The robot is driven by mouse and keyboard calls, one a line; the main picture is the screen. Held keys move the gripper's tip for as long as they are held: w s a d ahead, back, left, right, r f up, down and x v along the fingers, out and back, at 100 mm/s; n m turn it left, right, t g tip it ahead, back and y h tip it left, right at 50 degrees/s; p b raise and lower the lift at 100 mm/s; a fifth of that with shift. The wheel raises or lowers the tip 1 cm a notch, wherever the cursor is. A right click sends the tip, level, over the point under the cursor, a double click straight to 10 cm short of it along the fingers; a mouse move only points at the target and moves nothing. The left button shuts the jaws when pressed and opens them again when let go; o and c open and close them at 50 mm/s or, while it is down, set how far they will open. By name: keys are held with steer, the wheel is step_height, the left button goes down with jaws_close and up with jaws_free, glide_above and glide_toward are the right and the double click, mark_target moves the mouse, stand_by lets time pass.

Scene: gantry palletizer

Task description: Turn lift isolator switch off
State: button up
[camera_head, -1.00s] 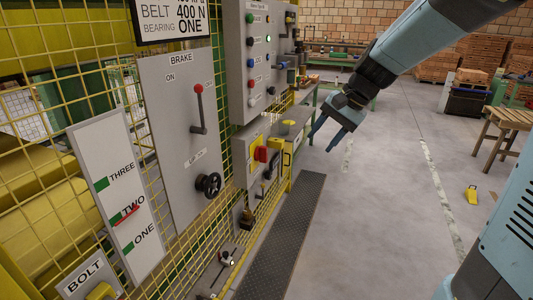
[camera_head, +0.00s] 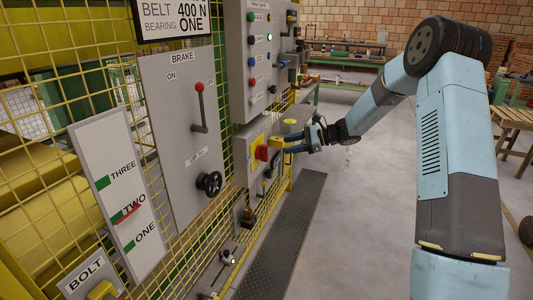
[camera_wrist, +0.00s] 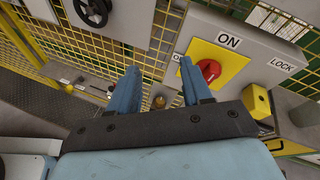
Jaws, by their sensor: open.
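The isolator switch (camera_wrist: 208,71) is a red rotary handle on a yellow plate (camera_wrist: 222,58), on a grey box with "ON" above it and a partly hidden label at its left. In the head view the red handle (camera_head: 262,153) shows on the grey box at the fence. My gripper (camera_head: 296,142) is open and empty, just right of the switch box. In the wrist view my gripper's blue fingers (camera_wrist: 158,78) point toward the fence, the right finger just below and left of the red handle. I cannot tell whether it touches. The handle's exact angle is hard to read.
A "LOCK" label and a yellow block (camera_wrist: 257,101) sit right of the switch. A black handwheel (camera_head: 210,184) and the red-knobbed brake lever (camera_head: 200,108) are on the panel at left. A dark floor mat (camera_head: 285,240) lies along the fence; open floor lies right of it.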

mark_target(268, 152)
steer(key=w+d+f+m+t+y, duration=0.25)
steer(key=w+f+m+t, duration=0.35)
steer(key=w+f, duration=0.45)
steer(key=shift+m+g, duration=0.6)
steer(key=shift+g, duration=0.1)
steer(key=x, duration=0.9)
steer(key=s+f+x, duration=0.1)
steer(key=x, duration=0.3)
steer(key=shift+w+a, duration=0.15)
steer(key=shift+a, duration=0.35)
